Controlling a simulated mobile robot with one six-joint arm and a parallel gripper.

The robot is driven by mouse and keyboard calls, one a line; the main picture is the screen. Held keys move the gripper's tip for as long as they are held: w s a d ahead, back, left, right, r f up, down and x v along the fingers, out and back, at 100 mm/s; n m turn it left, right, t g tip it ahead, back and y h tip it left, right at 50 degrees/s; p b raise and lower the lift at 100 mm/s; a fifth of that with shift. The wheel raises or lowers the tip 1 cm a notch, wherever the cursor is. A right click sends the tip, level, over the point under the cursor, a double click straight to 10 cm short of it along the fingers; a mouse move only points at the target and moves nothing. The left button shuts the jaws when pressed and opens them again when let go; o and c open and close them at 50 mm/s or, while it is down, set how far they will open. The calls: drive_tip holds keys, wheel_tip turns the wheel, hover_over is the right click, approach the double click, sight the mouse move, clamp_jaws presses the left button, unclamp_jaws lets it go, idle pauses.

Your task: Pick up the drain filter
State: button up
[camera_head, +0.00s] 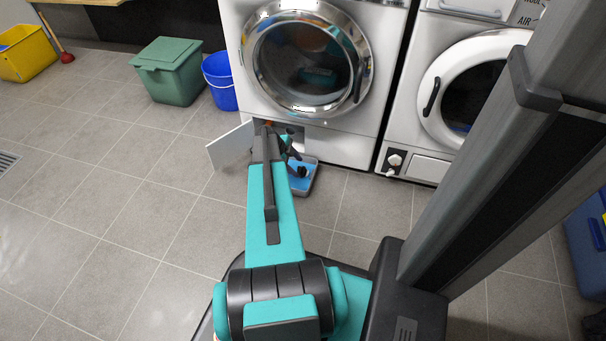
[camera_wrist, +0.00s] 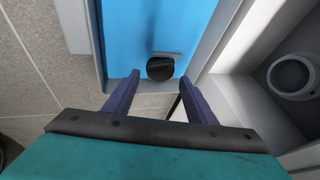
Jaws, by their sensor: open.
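A small dark round piece (camera_wrist: 160,70) with a thin grey bar beside it shows in the wrist view over the blue surface of a tray; it looks like the drain filter. My gripper (camera_wrist: 159,81) is open, its two dark fingers apart. The round piece appears between and just beyond the fingertips; I cannot tell the gap in depth. Nothing is held. In the head view the blue tray (camera_head: 304,184) lies on the floor in front of the left washer, partly hidden by my arm. A pale ring-shaped opening (camera_wrist: 293,76) shows at the right of the wrist view.
The left washer (camera_head: 345,147) has its white lower flap (camera_head: 231,147) swung open left of my arm. A second machine (camera_head: 428,167) stands to the right. A green bin (camera_head: 172,78), a blue bucket (camera_head: 219,88) and a yellow bucket (camera_head: 27,58) stand back left. Floor at left is clear.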

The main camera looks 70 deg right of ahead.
sight(303, 171)
drive_tip(key=shift+b+x, duration=1.55)
drive_tip(key=shift+x, duration=1.1)
drive_tip(key=shift+r, duration=0.1)
drive_tip(key=shift+c, duration=0.4)
drive_tip(key=c, duration=0.8)
